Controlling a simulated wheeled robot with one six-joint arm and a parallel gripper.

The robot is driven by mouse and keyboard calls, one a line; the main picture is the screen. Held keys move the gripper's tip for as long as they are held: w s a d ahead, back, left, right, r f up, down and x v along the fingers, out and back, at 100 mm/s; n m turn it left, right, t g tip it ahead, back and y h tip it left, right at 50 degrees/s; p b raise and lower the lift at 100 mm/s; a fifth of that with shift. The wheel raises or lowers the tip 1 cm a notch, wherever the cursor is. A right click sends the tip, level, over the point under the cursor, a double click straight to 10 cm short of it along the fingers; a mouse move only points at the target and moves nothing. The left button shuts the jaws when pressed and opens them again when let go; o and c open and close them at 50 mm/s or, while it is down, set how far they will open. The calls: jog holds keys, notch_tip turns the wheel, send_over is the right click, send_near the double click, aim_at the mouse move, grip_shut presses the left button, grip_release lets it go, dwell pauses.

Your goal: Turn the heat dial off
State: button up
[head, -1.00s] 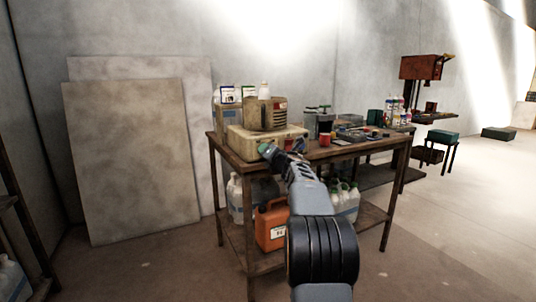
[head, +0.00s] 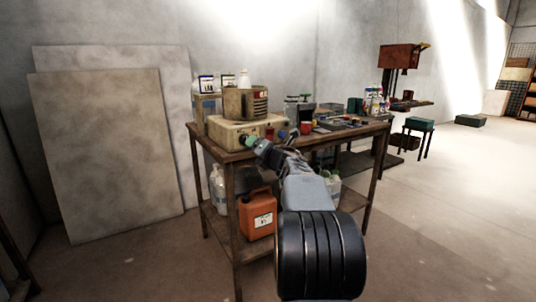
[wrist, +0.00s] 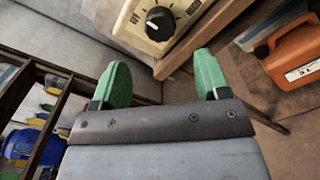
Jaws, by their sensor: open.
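The heat dial (wrist: 160,23) is a round black knob with a pale pointer line, set on the cream front panel (wrist: 190,10) of a stirrer unit, with lettering around it. In the head view the cream unit (head: 228,133) stands on the left end of the bench, and a tan vat (head: 243,102) sits on it. My gripper (wrist: 157,82) has green fingertips spread apart with nothing between them. In the wrist view the dial lies beyond the fingertips, between them and apart from them. In the head view my gripper (head: 253,144) is just in front of the unit and hides part of its front.
The wooden bench (head: 218,158) has several containers on top. An orange jug (head: 257,213) and pale jugs (head: 219,192) are on its lower shelf. Large boards (head: 100,150) lean on the wall at left. The floor at right is mostly clear.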

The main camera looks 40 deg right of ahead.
jog(key=s+a, duration=0.1)
jog(key=s, duration=0.5)
jog(key=shift+s+p, duration=0.3)
jog(key=shift+p, duration=0.05)
jog(key=shift+r, duration=0.1)
jog(key=s+a+r+m+g+h+p, duration=0.2)
jog(key=a+r+m+g+h+p, duration=0.2)
jog(key=a+r+m+p, duration=1)
jog(key=s+a+m+g+y+p, duration=0.6)
jog(key=s+a+m+g+p, duration=0.4)
jog(key=s+a+p, duration=0.5)
jog(key=s+m+p, duration=0.1)
jog(key=s+p, duration=0.1)
jog(key=p, duration=0.4)
jog(key=shift+s+a+f+m+y+p, duration=0.25)
jog(key=shift+f+m+y+p, duration=0.05)
jog(key=shift+y+p, duration=0.1)
jog(key=shift+c, duration=0.5)
